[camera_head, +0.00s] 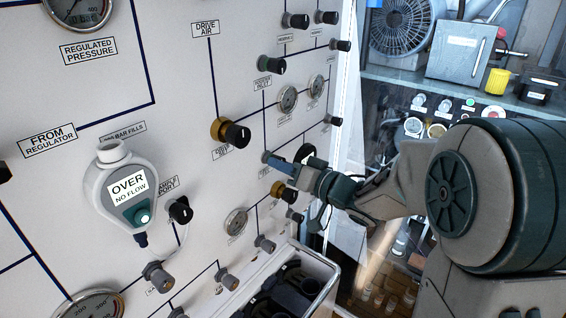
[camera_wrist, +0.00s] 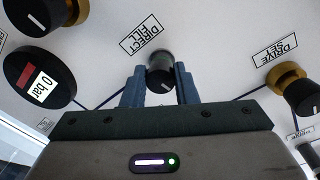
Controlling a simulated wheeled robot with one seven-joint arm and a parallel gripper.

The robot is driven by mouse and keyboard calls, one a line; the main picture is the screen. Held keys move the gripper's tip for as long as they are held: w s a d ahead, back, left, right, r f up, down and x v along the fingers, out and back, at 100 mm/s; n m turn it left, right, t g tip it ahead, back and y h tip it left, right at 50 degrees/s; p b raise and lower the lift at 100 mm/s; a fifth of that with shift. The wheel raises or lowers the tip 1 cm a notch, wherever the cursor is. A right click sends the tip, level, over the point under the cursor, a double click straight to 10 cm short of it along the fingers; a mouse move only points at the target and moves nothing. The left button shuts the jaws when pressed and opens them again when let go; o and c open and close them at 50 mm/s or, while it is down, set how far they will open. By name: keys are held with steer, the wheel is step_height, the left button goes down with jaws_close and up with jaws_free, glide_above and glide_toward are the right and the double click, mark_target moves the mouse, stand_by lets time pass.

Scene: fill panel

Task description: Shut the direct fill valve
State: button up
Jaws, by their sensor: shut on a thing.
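The direct fill valve is a small dark knob (camera_wrist: 160,72) below its "DIRECT FILL" label (camera_wrist: 146,36) in the wrist view, where the panel appears upside down. My gripper (camera_wrist: 160,88) has one blue finger on each side of the knob and is shut on it. In the head view my gripper (camera_head: 278,165) reaches the panel from the right. The knob is mostly hidden there behind the fingers.
A black knob with a brass collar (camera_wrist: 293,92) marked "DRIVE SET" sits to one side in the wrist view. In the head view an open bin (camera_head: 318,275) stands below my gripper.

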steer(key=shift+m, duration=1.1)
steer(key=o, duration=1)
steer(key=b+v, duration=0.3)
steer(key=v, duration=1)
steer(key=shift+s+d, duration=0.25)
steer(key=shift+d, duration=0.05)
